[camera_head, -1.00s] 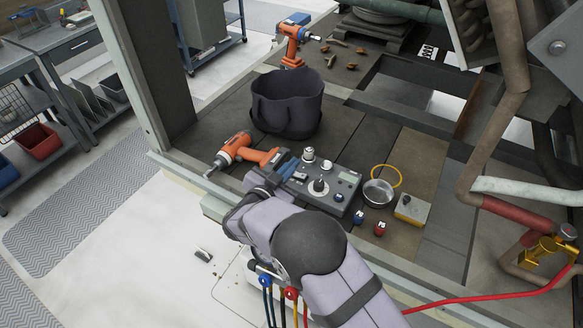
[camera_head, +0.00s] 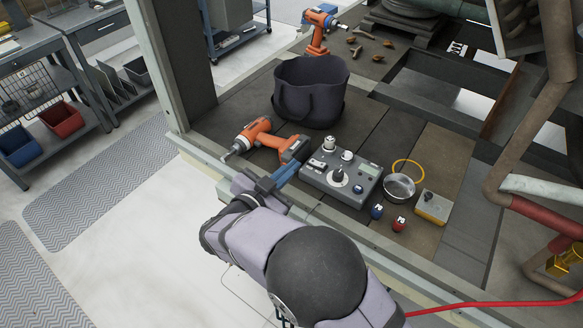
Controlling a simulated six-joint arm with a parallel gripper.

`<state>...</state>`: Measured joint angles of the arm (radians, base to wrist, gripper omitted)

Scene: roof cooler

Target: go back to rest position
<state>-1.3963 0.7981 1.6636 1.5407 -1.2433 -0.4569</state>
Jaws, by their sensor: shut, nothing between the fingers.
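My gripper (camera_head: 283,174) is shut and empty. It is low in the middle of the view, over the front edge of the dark deck, with its blue fingers pointing up and right. An orange drill (camera_head: 262,141) lies on its side just beyond the fingers. A grey control box (camera_head: 341,178) with knobs and a small screen sits just right of the fingertips. Whether the fingers touch the drill or the box I cannot tell. My arm covers part of the deck edge and the floor below.
A dark fabric bucket (camera_head: 311,95) stands behind the drill. Right of the box are a metal bowl (camera_head: 398,188), a yellow ring (camera_head: 408,167), a yellow-grey box (camera_head: 433,207), and blue (camera_head: 377,211) and red (camera_head: 399,224) caps. A second orange drill (camera_head: 319,28) stands behind. A frame post (camera_head: 167,70) rises at left.

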